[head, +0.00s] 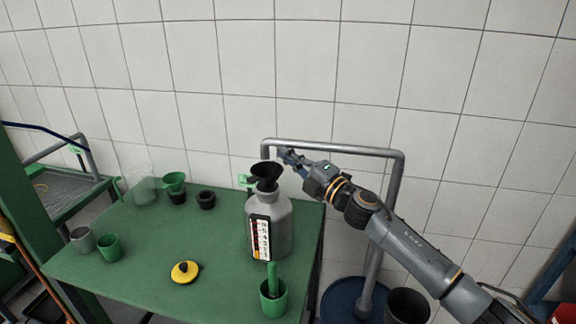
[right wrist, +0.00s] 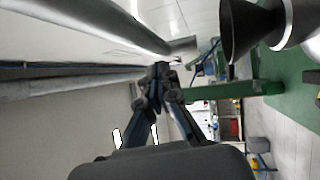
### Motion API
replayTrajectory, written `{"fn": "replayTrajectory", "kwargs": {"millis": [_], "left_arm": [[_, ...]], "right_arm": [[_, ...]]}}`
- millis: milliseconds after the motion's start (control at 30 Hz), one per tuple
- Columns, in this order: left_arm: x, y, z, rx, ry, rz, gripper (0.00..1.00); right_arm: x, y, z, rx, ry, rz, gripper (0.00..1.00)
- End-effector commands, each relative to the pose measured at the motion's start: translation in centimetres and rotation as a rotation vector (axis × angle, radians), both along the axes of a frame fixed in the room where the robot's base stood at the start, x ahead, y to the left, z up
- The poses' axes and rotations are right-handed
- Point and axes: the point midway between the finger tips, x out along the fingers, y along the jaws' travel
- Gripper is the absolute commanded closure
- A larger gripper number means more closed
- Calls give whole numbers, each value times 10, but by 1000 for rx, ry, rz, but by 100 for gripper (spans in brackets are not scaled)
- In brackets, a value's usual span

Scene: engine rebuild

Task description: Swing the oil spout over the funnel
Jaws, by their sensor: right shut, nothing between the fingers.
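The oil spout (head: 330,148) is a grey bent pipe on an upright stand. Its arm runs left and its down-turned end shows just above the black funnel (head: 266,172) in the head view; I cannot tell the exact depth between them. The funnel sits in the neck of a grey bottle (head: 270,225) with a label, upright on the green table. My right gripper (head: 284,156) is shut and empty, just below the spout's arm and right of the funnel. In the right wrist view its fingertips (right wrist: 160,70) meet, with the funnel (right wrist: 250,25) at upper right. My left gripper is out of view.
The green table (head: 140,240) holds a yellow-black round piece (head: 185,271), green cups (head: 110,247), a clear beaker (head: 140,185) and a green container (head: 274,297) near the bottle. A dark bin (head: 407,306) stands right of the spout's base. A tiled wall closes the back.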

Motion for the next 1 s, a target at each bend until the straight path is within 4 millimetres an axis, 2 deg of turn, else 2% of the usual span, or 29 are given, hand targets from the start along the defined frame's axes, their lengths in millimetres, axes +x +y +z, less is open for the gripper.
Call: {"fn": "replayTrajectory", "kwargs": {"millis": [200, 400, 833, 1000], "left_arm": [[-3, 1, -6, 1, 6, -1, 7], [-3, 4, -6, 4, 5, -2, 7], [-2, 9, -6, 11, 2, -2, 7], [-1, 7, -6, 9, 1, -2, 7]], "right_arm": [[16, -2, 0, 1, -1, 1, 100], [20, -3, 1, 1, 0, 2, 100], [20, -5, 1, 1, -1, 0, 100], [9, -16, -4, 0, 0, -1, 100]]}}
